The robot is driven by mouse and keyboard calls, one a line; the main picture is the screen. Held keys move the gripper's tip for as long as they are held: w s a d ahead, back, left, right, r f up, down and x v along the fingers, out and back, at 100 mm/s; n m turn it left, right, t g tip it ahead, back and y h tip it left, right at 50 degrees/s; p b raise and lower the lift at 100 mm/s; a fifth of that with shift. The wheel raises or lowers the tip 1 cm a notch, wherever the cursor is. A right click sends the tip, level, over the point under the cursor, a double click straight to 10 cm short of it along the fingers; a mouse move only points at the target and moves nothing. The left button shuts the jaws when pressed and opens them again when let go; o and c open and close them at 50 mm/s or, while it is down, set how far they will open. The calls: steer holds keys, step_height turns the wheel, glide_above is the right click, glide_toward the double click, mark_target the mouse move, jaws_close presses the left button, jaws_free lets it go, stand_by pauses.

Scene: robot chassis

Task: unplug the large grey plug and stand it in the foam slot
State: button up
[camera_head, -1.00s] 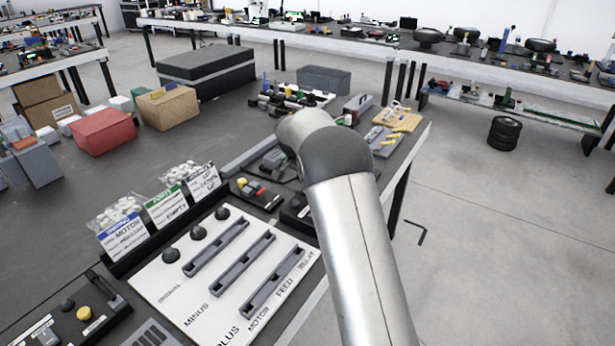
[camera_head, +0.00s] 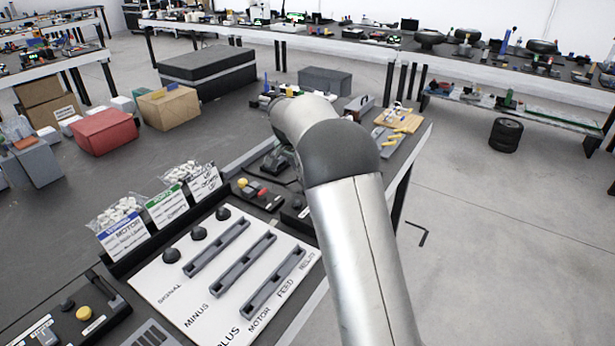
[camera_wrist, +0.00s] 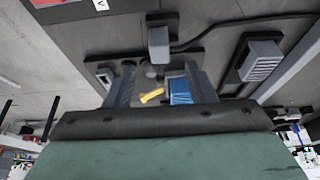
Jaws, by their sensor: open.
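In the wrist view, a grey block-shaped plug (camera_wrist: 159,42) sits on a dark base beyond my fingers, with a black cable running off to the right. It appears to be the large grey plug, though I cannot be sure. My gripper (camera_wrist: 160,74) is open, its two grey fingers apart, with the plug ahead of the gap and no visible contact. A yellow piece (camera_wrist: 152,95) and a blue piece (camera_wrist: 180,91) show between the fingers, farther off. In the head view my arm hides the gripper. I cannot make out the foam slot in either view.
A ribbed grey block (camera_wrist: 261,61) on a dark base stands right of the plug in the wrist view. In the head view, a white panel (camera_head: 180,284) with grey rails, labelled bags (camera_head: 122,232) and a red box (camera_head: 106,132) lie left of my arm.

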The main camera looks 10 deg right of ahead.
steer(key=v, duration=1.1)
steer(key=shift+s, duration=0.15)
steer(key=s+f+n+g+y+p, duration=0.1)
steer(key=s+n, duration=0.4)
steer(key=s, duration=1.5)
steer(key=s+a+f+n+g+y+p, duration=0.1)
steer(key=s+f+n+y+p, duration=0.1)
steer(key=s, duration=1.9)
steer(key=f+n+p, duration=0.1)
steer(key=n+p, duration=0.1)
steer(key=p, duration=0.1)
steer(key=shift+f+n+g+p, duration=0.2)
steer(key=shift+n+g+p, duration=0.1)
steer(key=shift+n+p, duration=0.1)
steer(key=shift+s, duration=0.1)
